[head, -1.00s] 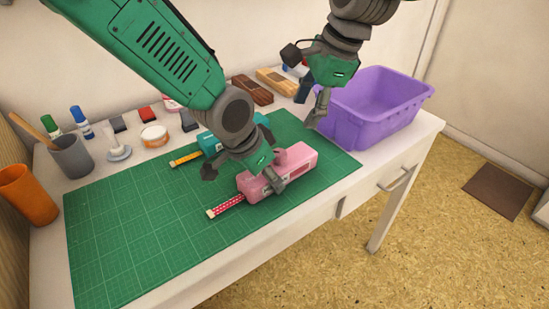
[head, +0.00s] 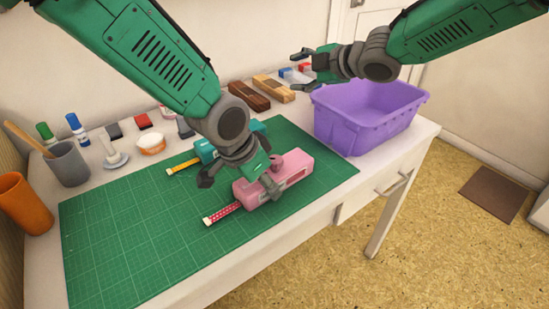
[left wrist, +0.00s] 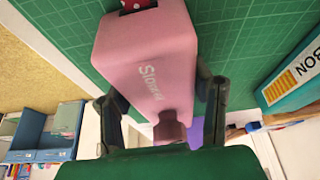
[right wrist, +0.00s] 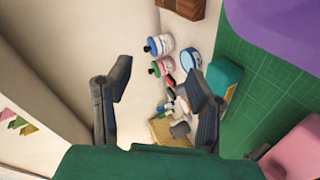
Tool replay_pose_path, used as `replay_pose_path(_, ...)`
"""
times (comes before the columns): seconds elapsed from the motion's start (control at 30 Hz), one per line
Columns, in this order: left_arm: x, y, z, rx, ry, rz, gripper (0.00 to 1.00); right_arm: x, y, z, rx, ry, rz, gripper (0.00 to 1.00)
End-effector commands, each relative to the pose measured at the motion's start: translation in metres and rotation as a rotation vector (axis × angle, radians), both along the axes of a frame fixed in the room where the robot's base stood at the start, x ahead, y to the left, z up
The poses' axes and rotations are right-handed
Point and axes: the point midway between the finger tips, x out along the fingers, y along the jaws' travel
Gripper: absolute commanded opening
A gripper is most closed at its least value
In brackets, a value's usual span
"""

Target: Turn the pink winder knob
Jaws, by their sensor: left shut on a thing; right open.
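The pink winder (head: 296,180) lies on the green cutting mat (head: 120,240) with a red dotted tape sticking out of its left end. Its pink knob (head: 277,163) shows next to my left gripper, and also in the left wrist view (left wrist: 170,128). My left gripper (head: 240,183) is low over the winder; in the left wrist view its fingers straddle the pink body, shut on it. The knob lies between the fingers near the palm.
A teal winder (head: 206,152) with a yellow tape lies behind the pink one. The purple bin (head: 365,125) stands at the right end of the table. Cups, glue bottles, inkpads and wooden blocks (head: 272,88) line the left and back. The front-left mat is clear.

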Motion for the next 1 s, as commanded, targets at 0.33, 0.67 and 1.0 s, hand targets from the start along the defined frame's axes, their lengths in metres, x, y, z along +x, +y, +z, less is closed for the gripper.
replay_pose_path(0.33,-0.001,0.001,-0.001,0.002,0.002,0.000,0.16,-0.049,0.020,-0.020,-0.418,-0.761,0.728,0.47)
replay_pose_path(0.67,-0.001,0.001,-0.001,0.002,0.002,0.001,0.16,-0.126,0.009,-0.057,-0.551,-1.532,1.304,0.47)
replay_pose_path(1.0,0.000,0.001,-0.001,0.001,0.002,0.001,0.16,-0.167,-0.008,-0.078,-0.494,-1.921,1.507,0.47)
